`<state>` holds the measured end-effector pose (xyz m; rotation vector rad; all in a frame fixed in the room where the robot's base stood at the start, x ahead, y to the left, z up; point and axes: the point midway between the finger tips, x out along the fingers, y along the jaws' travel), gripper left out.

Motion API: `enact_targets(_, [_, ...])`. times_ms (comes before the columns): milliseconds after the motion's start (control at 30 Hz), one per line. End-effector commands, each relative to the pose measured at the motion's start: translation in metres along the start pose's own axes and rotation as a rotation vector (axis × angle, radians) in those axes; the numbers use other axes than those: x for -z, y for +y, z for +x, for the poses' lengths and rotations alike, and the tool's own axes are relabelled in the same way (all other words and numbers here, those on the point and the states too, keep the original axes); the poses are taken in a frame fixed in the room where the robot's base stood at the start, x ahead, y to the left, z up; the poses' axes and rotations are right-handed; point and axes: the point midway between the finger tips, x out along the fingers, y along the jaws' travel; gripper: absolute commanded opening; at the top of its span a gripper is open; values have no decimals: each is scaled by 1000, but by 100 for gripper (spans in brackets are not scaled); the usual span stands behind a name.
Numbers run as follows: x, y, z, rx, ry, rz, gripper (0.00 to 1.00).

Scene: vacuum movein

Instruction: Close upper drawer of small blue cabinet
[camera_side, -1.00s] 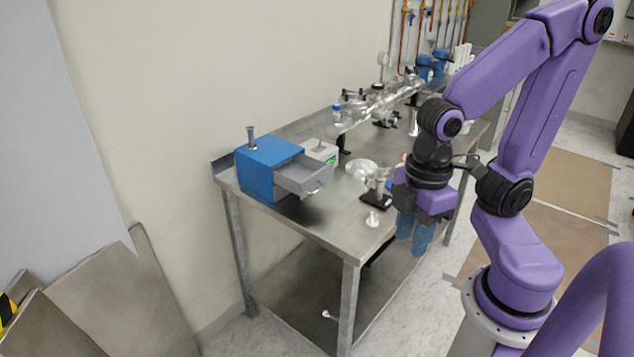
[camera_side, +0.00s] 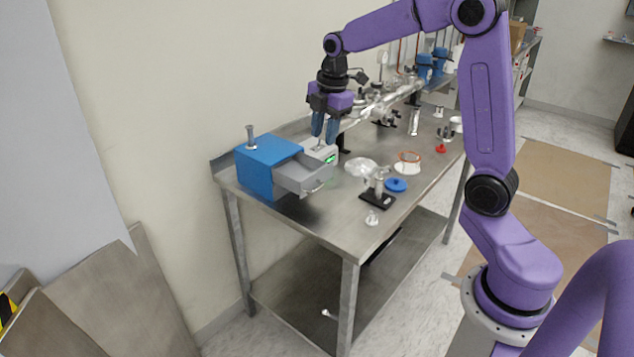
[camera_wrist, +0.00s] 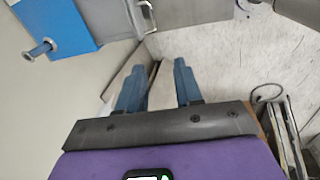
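The small blue cabinet (camera_side: 262,170) stands at the left end of the metal table. Its grey upper drawer (camera_side: 306,178) is pulled well out to the right, with a handle on its front. In the wrist view the blue cabinet (camera_wrist: 55,24) is at the top left and the grey drawer (camera_wrist: 185,12) at the top edge, partly cut off. My gripper (camera_side: 324,138) points down above the area behind the drawer, near a white box. In the wrist view my gripper (camera_wrist: 158,68) has its blue fingers apart with nothing between them. It appears clear of the drawer.
The white box (camera_side: 322,154) with a green display sits behind the drawer. A glass dish (camera_side: 361,167) and a black-based stand (camera_side: 376,193) are to the right. The table's front left is bare.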

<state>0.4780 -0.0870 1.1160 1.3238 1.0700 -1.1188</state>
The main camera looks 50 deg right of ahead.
Motion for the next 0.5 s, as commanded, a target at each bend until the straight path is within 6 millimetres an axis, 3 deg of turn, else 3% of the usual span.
enact_targets(100, [-15,8,1,-5,-7,-18,35])
enact_targets(267, [-19,10,8,-5,-9,-25,35])
enact_targets(500, [-19,9,46,-1,-9,-24,35])
